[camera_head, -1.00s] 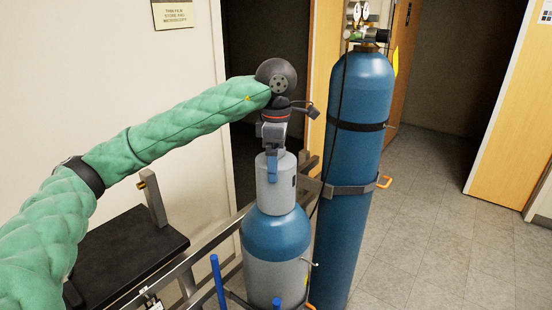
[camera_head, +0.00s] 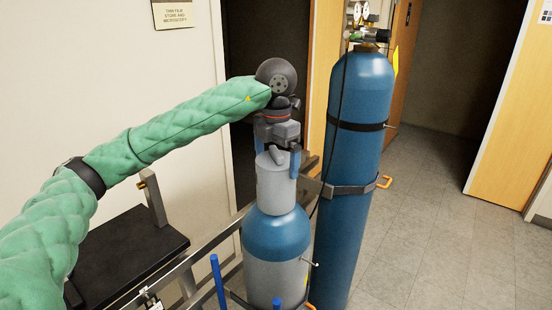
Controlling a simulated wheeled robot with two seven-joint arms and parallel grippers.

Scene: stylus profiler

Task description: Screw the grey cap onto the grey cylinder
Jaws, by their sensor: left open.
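The grey cap (camera_head: 275,187) sits on top of the grey cylinder (camera_head: 276,275), which has a blue shoulder and stands upright in the lower middle. Whether its thread is engaged cannot be seen. My left gripper (camera_head: 277,162) points down from above at the cap's upper part. Its blue-padded fingers are apart, one on the left and one on the right side of the cap's top. Whether they touch the cap cannot be told. My right gripper is not in view.
A tall blue cylinder (camera_head: 354,200) with a regulator stands close on the right, held by a strap with orange handles. Metal rails and blue posts (camera_head: 217,280) surround the grey cylinder's base. A black-topped stand (camera_head: 125,255) is at left. Open floor lies right.

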